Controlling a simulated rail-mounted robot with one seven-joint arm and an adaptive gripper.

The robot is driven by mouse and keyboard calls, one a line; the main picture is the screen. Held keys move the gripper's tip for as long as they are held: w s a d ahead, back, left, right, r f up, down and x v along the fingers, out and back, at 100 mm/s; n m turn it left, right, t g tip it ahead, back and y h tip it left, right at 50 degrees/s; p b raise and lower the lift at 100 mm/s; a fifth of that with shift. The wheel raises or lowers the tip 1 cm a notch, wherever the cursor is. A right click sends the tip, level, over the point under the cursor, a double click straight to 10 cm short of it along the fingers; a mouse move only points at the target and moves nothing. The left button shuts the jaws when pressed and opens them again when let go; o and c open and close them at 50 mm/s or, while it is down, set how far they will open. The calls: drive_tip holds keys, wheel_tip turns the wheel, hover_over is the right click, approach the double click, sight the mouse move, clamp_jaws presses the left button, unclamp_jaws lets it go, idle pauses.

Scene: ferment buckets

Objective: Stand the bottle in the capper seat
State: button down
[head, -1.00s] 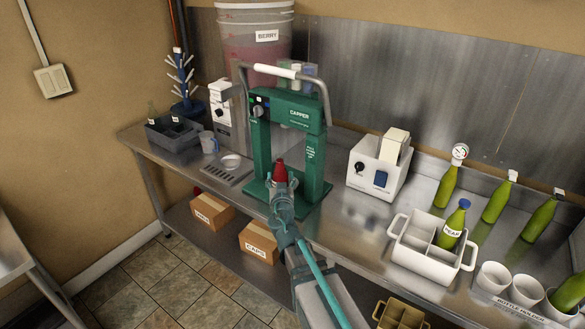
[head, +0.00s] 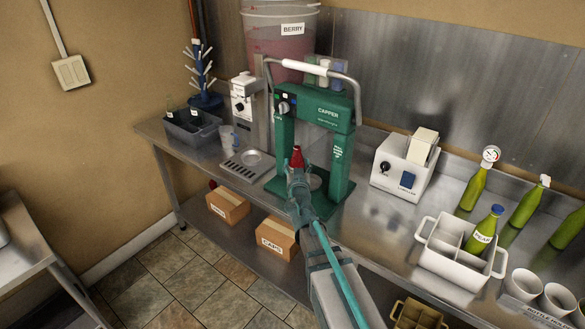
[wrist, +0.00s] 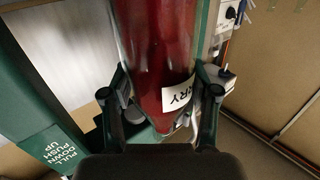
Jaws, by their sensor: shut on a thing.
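My gripper (head: 298,180) is shut on a bottle of red liquid (head: 297,157) at the front of the green capper (head: 325,115). In the wrist view the bottle (wrist: 155,50) stands between my two fingers (wrist: 160,98), with a white label ending in "RRY" (wrist: 179,94). The bottle looks roughly upright, between the capper's two posts. The capper seat is mostly hidden behind my gripper and bottle; a grey round part (head: 315,181) shows beside them on the green base. I cannot tell whether the bottle touches the seat.
A white box device (head: 404,165) stands right of the capper. A white divided carrier (head: 455,262) holds a green bottle (head: 484,232). More green bottles and white cups (head: 524,284) are at right. A drip tray (head: 247,165) is left. A handle (head: 305,66) arches above the capper.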

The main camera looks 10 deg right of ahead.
drive_tip(key=w+d+b, duration=0.4)
drive_tip(key=w+d, duration=0.2)
drive_tip(key=shift+d+f, duration=0.15)
drive_tip(key=shift+f, duration=0.1)
idle(0.3)
drive_tip(key=shift+f+b, duration=1.2)
drive_tip(key=shift+b, duration=1.2)
idle(2.1)
idle(0.3)
drive_tip(key=shift+c, duration=1.1)
unclamp_jaws()
drive_tip(key=shift+r, duration=0.1)
wheel_tip(320, 180, up, 10)
